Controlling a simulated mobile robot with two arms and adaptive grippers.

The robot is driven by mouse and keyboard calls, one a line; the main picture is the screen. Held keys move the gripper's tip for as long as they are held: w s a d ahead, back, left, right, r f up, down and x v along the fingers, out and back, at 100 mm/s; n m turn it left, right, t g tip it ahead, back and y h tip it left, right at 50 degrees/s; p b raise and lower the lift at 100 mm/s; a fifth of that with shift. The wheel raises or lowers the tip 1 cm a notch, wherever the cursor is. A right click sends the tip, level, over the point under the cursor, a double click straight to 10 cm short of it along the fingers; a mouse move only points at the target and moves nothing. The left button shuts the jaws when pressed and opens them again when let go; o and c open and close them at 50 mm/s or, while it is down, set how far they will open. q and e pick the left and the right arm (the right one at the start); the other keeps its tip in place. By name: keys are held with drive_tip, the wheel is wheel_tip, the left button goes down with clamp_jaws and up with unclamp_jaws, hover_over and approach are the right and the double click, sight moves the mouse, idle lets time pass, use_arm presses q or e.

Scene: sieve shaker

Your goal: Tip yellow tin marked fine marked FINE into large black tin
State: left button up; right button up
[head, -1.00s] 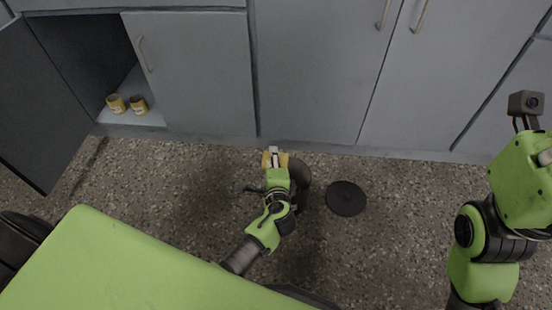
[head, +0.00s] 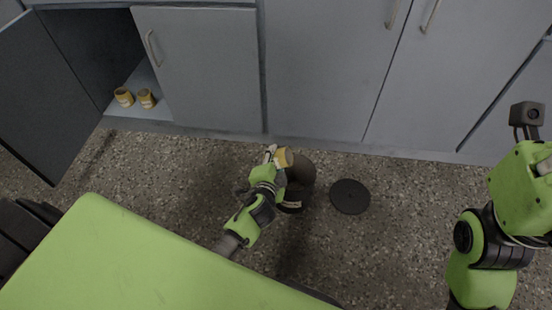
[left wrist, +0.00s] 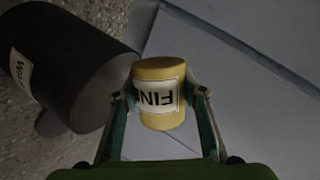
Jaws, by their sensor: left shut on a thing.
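The yellow tin marked FINE (head: 285,157) is held by my left gripper (head: 277,154), next to the large black tin (head: 302,170). In the left wrist view, the yellow tin (left wrist: 160,92) sits between both fingers of my left gripper (left wrist: 160,98), and its FINE label appears upside down. The black tin (left wrist: 85,70) is close on the left there, with a white label partly readable as "WAS". Part of the black tin is hidden behind my left gripper in the head view. I cannot tell whether anything is coming out of the yellow tin.
A round black lid (head: 349,196) lies on the speckled floor right of the black tin. Two yellow tins (head: 124,97) (head: 146,98) stand in the open cupboard at left, its dark door (head: 45,95) swung out. Closed grey cupboards (head: 325,70) line the back.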

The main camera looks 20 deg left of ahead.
use_arm(q)
drive_tip(key=shift+f+n+t+h, duration=0.3)
drive_tip(key=shift+n+h, duration=0.4)
drive_tip(key=shift+n, duration=0.2)
drive_tip(key=shift+r+n, duration=0.1)
drive_tip(key=shift+n, duration=0.2)
